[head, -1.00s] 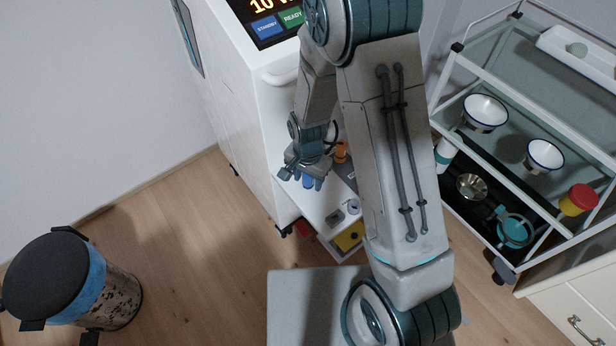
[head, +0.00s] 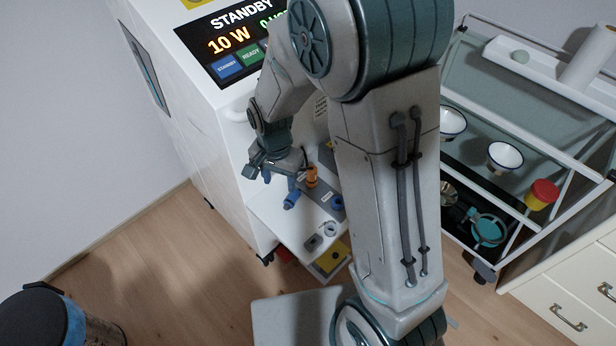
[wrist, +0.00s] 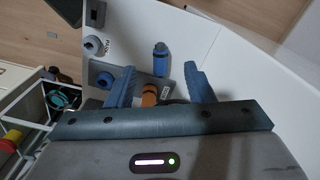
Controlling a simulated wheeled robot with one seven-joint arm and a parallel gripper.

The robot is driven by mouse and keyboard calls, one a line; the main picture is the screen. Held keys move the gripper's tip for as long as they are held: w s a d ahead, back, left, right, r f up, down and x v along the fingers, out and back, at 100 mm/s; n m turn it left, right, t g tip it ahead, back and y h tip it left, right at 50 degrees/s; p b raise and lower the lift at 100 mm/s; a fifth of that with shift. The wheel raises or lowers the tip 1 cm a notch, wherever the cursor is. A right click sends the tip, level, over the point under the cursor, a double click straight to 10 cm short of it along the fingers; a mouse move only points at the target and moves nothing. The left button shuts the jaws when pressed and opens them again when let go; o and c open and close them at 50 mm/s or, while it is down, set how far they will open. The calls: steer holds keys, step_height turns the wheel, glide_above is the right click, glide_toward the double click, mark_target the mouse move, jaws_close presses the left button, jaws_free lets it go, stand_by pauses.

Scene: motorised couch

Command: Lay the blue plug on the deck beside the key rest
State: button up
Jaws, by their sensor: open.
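The blue plug (head: 291,200) lies on the white deck (head: 278,217), in front of and below my gripper (head: 280,177). In the wrist view the blue plug (wrist: 160,60) shows beyond and between the two blue fingertips. My gripper (wrist: 160,78) is open, with nothing between its fingers. A small dark grey block (head: 313,243) sits near the deck's front edge; I cannot tell for sure if it is the key rest. It also shows in the wrist view (wrist: 96,14).
An orange plug (head: 311,177) stands on a grey strip beside a blue socket (head: 338,201). A pale ring socket (head: 330,229) and a yellow label (head: 334,256) are nearer the front. A glass trolley with bowls (head: 505,156) stands at right, a bin (head: 60,315) at lower left.

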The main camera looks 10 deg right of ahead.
steer(key=s+d+r+n+t, duration=0.2)
steer(key=s+d+r+n, duration=0.4)
steer(key=s+d+r, duration=0.6)
steer(key=shift+s+r+n, duration=0.4)
steer(key=shift+r, duration=1.2)
steer(key=shift+c, duration=0.5)
